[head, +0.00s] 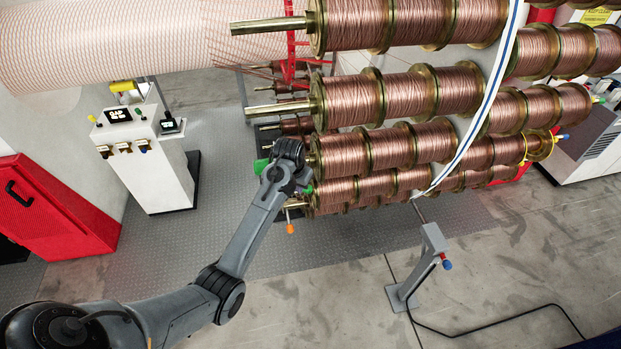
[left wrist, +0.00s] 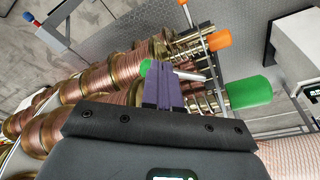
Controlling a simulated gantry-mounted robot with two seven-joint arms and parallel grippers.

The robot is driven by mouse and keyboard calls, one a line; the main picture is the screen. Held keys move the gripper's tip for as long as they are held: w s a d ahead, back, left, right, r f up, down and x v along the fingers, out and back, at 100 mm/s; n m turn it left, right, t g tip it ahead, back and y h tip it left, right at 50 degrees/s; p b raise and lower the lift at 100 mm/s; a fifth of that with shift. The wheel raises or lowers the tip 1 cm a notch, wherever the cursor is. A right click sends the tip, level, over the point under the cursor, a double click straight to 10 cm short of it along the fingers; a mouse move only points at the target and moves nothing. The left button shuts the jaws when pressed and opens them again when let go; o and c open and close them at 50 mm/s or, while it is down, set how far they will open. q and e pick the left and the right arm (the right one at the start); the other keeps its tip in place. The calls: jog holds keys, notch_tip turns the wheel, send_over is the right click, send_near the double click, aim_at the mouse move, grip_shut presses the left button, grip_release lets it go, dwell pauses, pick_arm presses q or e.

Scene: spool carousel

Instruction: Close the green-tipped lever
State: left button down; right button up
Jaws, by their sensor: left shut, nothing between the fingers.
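The lever's small green tip (left wrist: 145,67) shows in the left wrist view just left of my left gripper's purple fingers (left wrist: 161,66). Its pale rod (left wrist: 190,75) comes out to the right of the fingers, and its middle is hidden behind them. A small green tip also shows in the head view (head: 308,189), beside my left wrist at the lower spools. My left fingers are shut and empty, close against or beside the lever; contact cannot be told. In the head view my wrist hides most of the gripper. My right gripper is not in view.
A thick green end piece (left wrist: 250,92) is right of the fingers, with an orange tip (left wrist: 218,40) above it. Copper spools (head: 375,98) fill the right. A control stand (head: 152,155) and red cabinet (head: 55,212) are at left. A grey support stand (head: 425,265) is lower right.

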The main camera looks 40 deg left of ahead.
pick_arm(q)
jog(key=w+r+t, duration=0.1)
jog(key=w+r, duration=0.3)
jog(key=r, duration=0.2)
jog(key=p+x, duration=0.2)
jog(key=x, duration=0.8)
jog(key=shift+a+p, duration=0.2)
jog(key=shift+p, duration=0.1)
jog(key=shift+s, duration=0.15)
